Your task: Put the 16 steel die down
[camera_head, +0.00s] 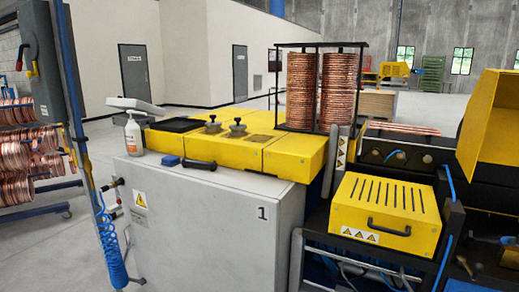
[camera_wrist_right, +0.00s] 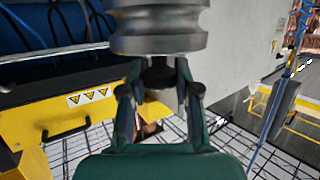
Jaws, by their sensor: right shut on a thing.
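In the right wrist view my right gripper (camera_wrist_right: 158,78) is shut on a steel die (camera_wrist_right: 160,40), a grey metal cylinder with a groove around it. The die sits at the top of the picture, cut off by the frame edge, with a dark stem below it between the fingers. No size mark is readable on it. In the head view two other dies, a left one (camera_head: 213,126) and a right one (camera_head: 238,129), stand on the yellow machine top (camera_head: 285,160). Neither gripper shows in the head view.
Copper coils (camera_head: 300,95) stand behind in a black frame. A yellow vented box (camera_head: 385,210) sits at right.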

